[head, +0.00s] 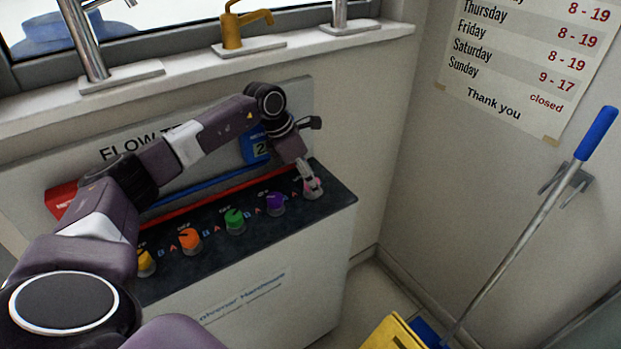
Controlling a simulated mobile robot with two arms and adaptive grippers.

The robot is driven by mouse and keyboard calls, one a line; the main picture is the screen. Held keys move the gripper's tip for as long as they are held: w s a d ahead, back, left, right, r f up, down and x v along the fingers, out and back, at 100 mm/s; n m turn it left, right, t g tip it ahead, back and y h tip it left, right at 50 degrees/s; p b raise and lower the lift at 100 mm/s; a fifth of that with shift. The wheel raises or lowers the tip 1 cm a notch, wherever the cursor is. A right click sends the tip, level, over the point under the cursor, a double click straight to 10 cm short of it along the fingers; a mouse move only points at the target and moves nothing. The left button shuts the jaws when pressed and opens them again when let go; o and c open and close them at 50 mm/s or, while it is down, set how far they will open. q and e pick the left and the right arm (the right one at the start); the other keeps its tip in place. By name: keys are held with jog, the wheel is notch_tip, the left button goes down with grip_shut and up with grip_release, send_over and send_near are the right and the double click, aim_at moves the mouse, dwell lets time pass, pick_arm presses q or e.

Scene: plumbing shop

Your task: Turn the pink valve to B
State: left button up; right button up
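The pink valve (314,191) is the rightmost knob on the dark top of the flow test console (330,207). My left gripper (311,184) reaches across the console and points down at the pink valve, with its fingertips at the knob. The fingers cover much of the knob, so its pointer is hidden. I cannot tell whether the fingers grip it or only touch it. The label by the pink valve is too small and covered to read. My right gripper is not in view.
Purple (276,203), green (234,220), orange (189,240) and yellow (146,262) valves line the console to the left. A blue display (257,148) stands behind. A mop handle (540,215) and yellow bucket (392,335) stand at the right. Taps stand on the sill above.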

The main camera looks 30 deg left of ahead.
pick_arm(q)
jog(key=v, duration=1.2)
